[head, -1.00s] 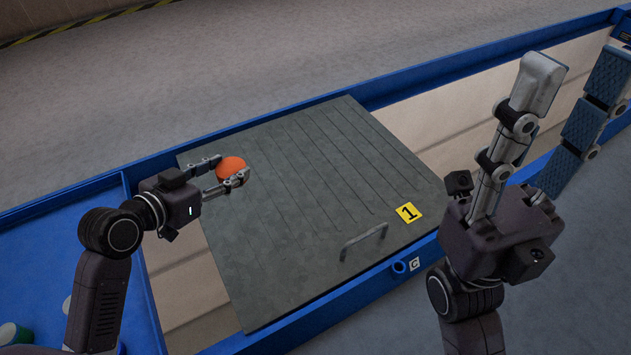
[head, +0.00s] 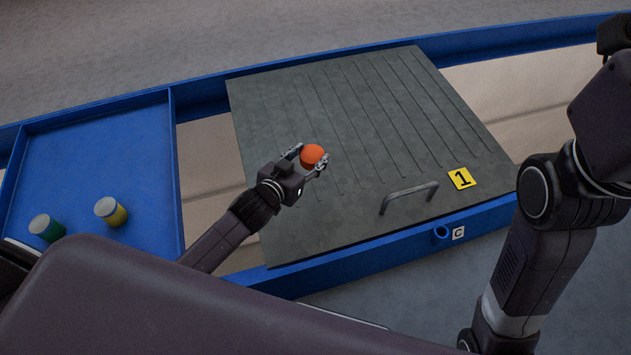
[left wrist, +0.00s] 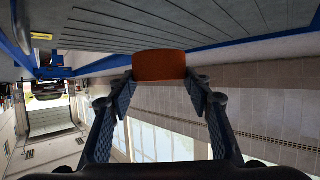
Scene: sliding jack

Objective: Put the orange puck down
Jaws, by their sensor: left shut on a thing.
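The orange puck (head: 312,155) is held between the two fingers of my left gripper (head: 307,163), over the left middle part of a grey grooved panel (head: 400,120). In the left wrist view the puck (left wrist: 159,65) sits between both fingertips of the left gripper (left wrist: 160,82), with the panel (left wrist: 200,22) showing beyond it. I cannot tell whether the puck touches the panel. My right arm comes up at the right edge of the head view, and its fingers are out of frame.
The panel has a metal handle (head: 408,194) and a yellow label 1 (head: 462,179). It lies across a blue frame (head: 375,250). A blue tray (head: 85,165) at left holds a green can (head: 47,228) and a yellow can (head: 110,211). Open gaps flank the panel.

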